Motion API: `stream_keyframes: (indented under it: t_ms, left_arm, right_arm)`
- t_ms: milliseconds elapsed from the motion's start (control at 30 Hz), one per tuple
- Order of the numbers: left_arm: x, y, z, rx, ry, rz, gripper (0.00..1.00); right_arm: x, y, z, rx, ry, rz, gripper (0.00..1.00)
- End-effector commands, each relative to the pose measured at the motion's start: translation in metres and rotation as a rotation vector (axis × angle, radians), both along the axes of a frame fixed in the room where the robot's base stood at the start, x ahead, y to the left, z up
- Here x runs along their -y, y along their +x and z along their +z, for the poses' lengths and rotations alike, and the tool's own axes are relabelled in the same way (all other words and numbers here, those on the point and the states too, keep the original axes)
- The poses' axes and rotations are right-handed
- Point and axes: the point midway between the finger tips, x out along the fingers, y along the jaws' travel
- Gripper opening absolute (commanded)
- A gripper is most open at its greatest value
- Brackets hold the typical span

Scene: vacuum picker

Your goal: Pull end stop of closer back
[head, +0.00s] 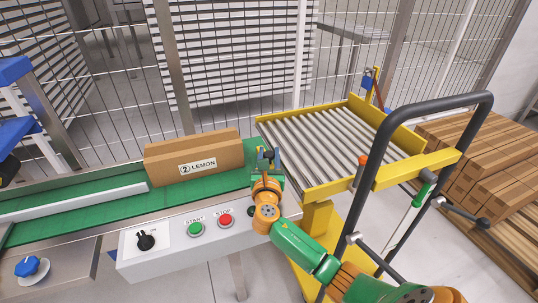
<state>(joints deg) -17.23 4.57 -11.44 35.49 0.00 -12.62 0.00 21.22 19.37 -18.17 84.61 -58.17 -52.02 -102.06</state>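The closer's green belt (110,206) runs along the left, with a long brown LEMON carton (193,156) standing on it near its right end. My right gripper (268,155) is at that right end, just right of the carton and apart from it. Its dark fingers point away from me over the belt end. The end stop cannot be made out clearly; the gripper and wrist cover much of that area. Whether the fingers hold anything cannot be told.
A panel with a black knob (145,241), green START button (196,229) and red STOP button (225,220) lies along the belt's front. A yellow roller cart (335,145) with a dark handle (384,150) stands to the right. Stacked cartons (490,165) are beyond; wire fence behind.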

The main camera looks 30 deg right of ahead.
Motion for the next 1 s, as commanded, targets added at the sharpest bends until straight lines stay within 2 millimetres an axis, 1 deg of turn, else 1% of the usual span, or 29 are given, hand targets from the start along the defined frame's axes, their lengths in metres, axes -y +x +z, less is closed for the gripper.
stream_keyframes:
  t_ms: [33, 67, 1000]
  left_arm:
    - [-0.0002, 0.0001, 0.0, 0.0, 0.0, 0.0, 0.5]
    - [-0.0002, 0.0001, 0.0, 0.0, 0.0, 0.0, 0.5]
    - [-0.0002, 0.0011, 0.0, 0.002, 0.001, -0.001, 0.5]
  right_arm:
    - [0.0002, -0.0001, -0.0003, -0.001, 0.001, -0.001, 0.05]
    - [0.0002, -0.0002, -0.0003, -0.001, 0.001, -0.001, 0.0]
    - [0.0003, -0.0003, -0.0005, -0.001, 0.0, -0.001, 0.0]
